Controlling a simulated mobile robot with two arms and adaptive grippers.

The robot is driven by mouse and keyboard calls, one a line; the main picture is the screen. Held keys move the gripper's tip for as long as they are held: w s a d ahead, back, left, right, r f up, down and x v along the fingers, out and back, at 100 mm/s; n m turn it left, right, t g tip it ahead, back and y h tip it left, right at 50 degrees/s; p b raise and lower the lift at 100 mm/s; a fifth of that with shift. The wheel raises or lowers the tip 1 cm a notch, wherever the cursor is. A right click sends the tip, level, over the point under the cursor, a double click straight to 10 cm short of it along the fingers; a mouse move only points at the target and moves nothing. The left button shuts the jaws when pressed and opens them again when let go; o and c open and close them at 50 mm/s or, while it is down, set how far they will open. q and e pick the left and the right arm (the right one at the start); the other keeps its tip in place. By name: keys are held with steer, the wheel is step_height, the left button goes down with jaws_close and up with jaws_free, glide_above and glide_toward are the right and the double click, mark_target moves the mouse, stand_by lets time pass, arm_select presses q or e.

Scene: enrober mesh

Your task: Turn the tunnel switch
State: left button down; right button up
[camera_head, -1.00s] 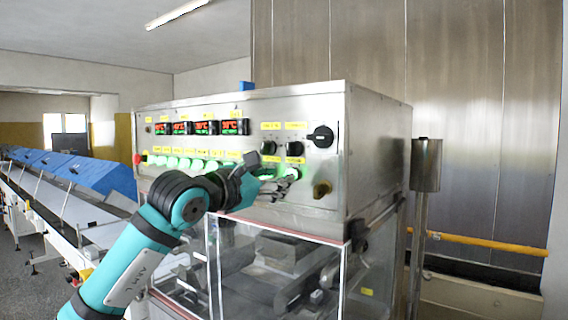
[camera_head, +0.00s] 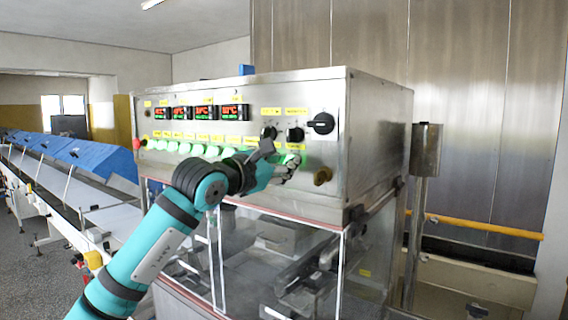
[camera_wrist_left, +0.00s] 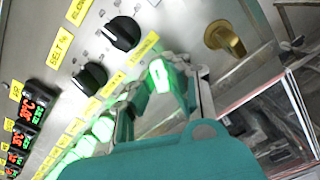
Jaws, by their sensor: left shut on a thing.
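The control panel (camera_head: 218,143) of the steel machine carries a row of green-lit switches with yellow labels. The label texts are too small or blurred to tell for certain which one is the tunnel switch. My left gripper (camera_head: 287,168) is at the right end of this row. In the left wrist view its fingers (camera_wrist_left: 165,100) stand on both sides of the last green-lit switch (camera_wrist_left: 160,75), shut on it. The fingers partly hide this switch and its neighbour in the head view. My right gripper is in neither view.
Two black knobs (camera_wrist_left: 121,33) (camera_wrist_left: 90,78) sit just above the lit switches. A larger black rotary knob (camera_head: 321,123) and a brass-coloured knob (camera_head: 322,176) are to the right. A clear guard (camera_head: 280,255) stands below the panel. A conveyor with blue covers (camera_head: 98,158) runs at left.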

arm_select(q)
steer(key=shift+s+r+n+b, duration=0.1)
steer(key=shift+r+n+b, duration=0.05)
steer(key=shift+n+b, duration=5.6)
steer(key=shift+r+n, duration=0.1)
steer(key=shift+n, duration=0.25)
steer(key=c, duration=1.4)
jaws_free()
steer(key=shift+o, duration=0.2)
steer(key=v, duration=1.1)
steer(key=shift+s+a, duration=0.25)
steer(key=shift+s, duration=0.05)
